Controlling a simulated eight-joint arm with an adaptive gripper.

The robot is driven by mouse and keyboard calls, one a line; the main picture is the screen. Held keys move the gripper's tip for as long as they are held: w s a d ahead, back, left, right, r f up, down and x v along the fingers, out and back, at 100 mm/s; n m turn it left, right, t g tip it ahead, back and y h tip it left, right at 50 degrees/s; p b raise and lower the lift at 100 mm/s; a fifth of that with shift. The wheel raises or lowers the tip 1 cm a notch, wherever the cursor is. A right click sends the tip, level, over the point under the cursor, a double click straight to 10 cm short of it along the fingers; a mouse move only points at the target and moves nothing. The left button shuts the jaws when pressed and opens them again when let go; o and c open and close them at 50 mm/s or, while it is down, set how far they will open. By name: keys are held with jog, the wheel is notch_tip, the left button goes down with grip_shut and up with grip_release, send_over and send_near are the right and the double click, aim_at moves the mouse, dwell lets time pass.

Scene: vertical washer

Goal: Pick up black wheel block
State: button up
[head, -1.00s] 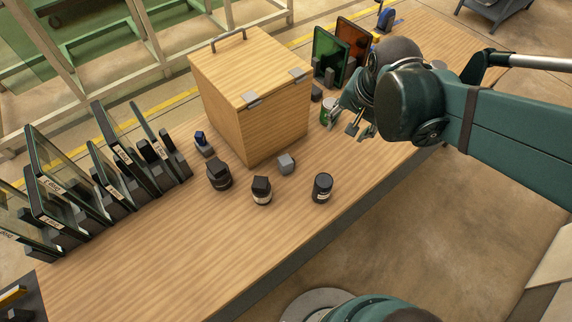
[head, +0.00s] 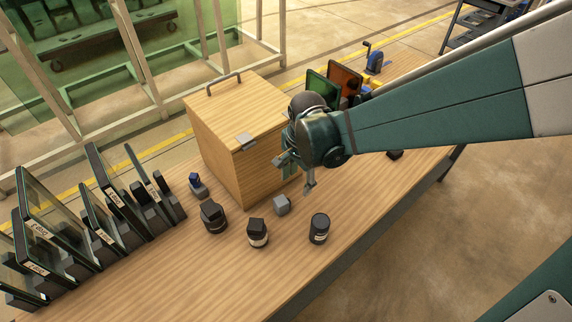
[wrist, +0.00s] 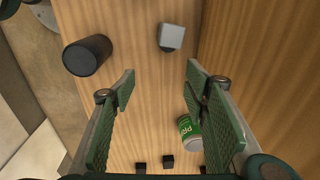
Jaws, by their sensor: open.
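I cannot tell for certain which thing is the black wheel block. A black cylinder (head: 319,228) stands at the right of a small group on the wooden table. It also shows at upper left in the wrist view (wrist: 87,55). A black-topped round piece with a pale band (head: 257,233) and a bulkier black piece (head: 213,217) stand left of it. A small grey block (head: 282,205) sits behind them, and shows in the wrist view (wrist: 171,37) with a dark part beneath. My gripper (head: 297,176) is open and empty above the table, beyond the cylinder.
A wooden box (head: 225,145) with a handle stands behind the group, close to my gripper. Framed glass plates (head: 110,215) stand in holders at left. A green-labelled can (wrist: 190,131) is near my right finger. The front left of the table is clear.

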aim_at(282, 199)
jog(key=shift+m+g, duration=0.5)
jog(key=shift+m, duration=0.4)
jog(key=a+f, duration=0.1)
jog(key=f, duration=0.1)
jog(key=a+f, duration=0.4)
jog(key=shift+s+a+f, duration=0.1)
jog(key=shift+f, duration=0.25)
jog(key=shift+f+b, duration=0.45)
jog(key=shift+f, duration=0.85)
jog(key=shift+f+b, duration=0.5)
jog(key=shift+f, duration=2.1)
jog(key=c, duration=1)
